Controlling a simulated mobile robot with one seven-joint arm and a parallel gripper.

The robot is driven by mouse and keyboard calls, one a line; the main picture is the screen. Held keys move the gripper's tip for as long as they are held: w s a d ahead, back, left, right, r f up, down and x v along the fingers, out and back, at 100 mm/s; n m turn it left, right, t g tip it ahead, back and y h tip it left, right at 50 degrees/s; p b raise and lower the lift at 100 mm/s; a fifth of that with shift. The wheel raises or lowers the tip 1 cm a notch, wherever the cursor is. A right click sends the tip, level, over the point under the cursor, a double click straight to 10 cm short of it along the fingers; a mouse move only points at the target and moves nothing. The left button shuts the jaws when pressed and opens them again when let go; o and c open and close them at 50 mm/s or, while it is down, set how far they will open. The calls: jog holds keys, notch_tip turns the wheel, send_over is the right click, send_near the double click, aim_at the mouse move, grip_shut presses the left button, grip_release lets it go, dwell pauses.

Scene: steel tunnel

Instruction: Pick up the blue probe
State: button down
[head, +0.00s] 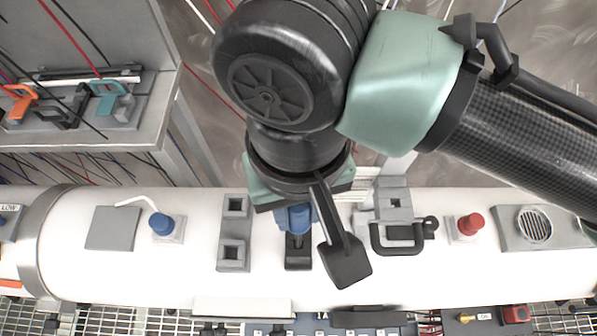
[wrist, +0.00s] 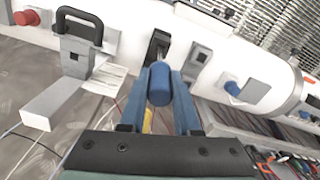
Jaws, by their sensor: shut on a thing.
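The blue probe (wrist: 159,86) is a short, rounded blue cylinder, seen nearly end-on in the wrist view. My gripper (wrist: 161,76) is shut on it, with one blue finger on each side. In the head view the probe (head: 297,220) shows only partly beneath my gripper (head: 296,212). A dark slotted holder (head: 298,256) is just below it on the white pipe (head: 180,268). The holder (wrist: 158,44) also shows beyond the probe in the wrist view. I cannot tell whether the probe is clear of the holder.
Grey blocks with square sockets (head: 234,256) stand left of my gripper. A dark handle (head: 400,238) is to the right. A blue knob (head: 162,224) and a red knob (head: 470,223) sit farther out. A grey shelf (head: 90,135) with tools is at the upper left.

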jog(key=shift+r, duration=0.15)
jog(key=shift+r+b, duration=0.85)
jog(key=shift+r, duration=4.05)
